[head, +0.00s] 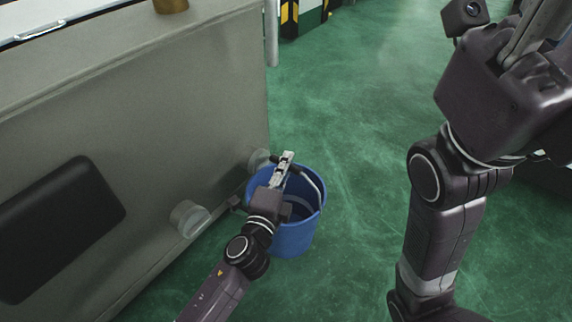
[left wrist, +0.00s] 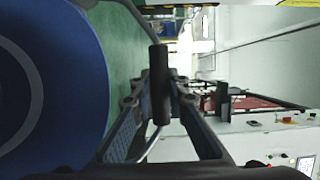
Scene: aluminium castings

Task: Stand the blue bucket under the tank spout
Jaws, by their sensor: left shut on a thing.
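The blue bucket (head: 293,238) is upright beside the large grey metal body (head: 215,75) on the left, with its open top facing up. My left gripper (head: 284,168) is over its rim, shut on the dark grip of its wire handle (head: 312,178). In the left wrist view the black grip (left wrist: 160,85) lies between the fingers, and the bucket wall (left wrist: 75,60) fills the left. I cannot tell whether the bucket touches the floor. Round pale fittings (head: 190,218) stick out low on the grey body; I cannot tell if one is the spout. My right gripper (head: 528,28) is at the upper right, partly cut off.
The green floor (head: 350,110) is clear right of and beyond the bucket. A black panel (head: 62,228) sits on the grey body's side. A grey post (head: 271,35) and yellow-black striped guards (head: 289,18) stand at the back. A dark object is at the right edge.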

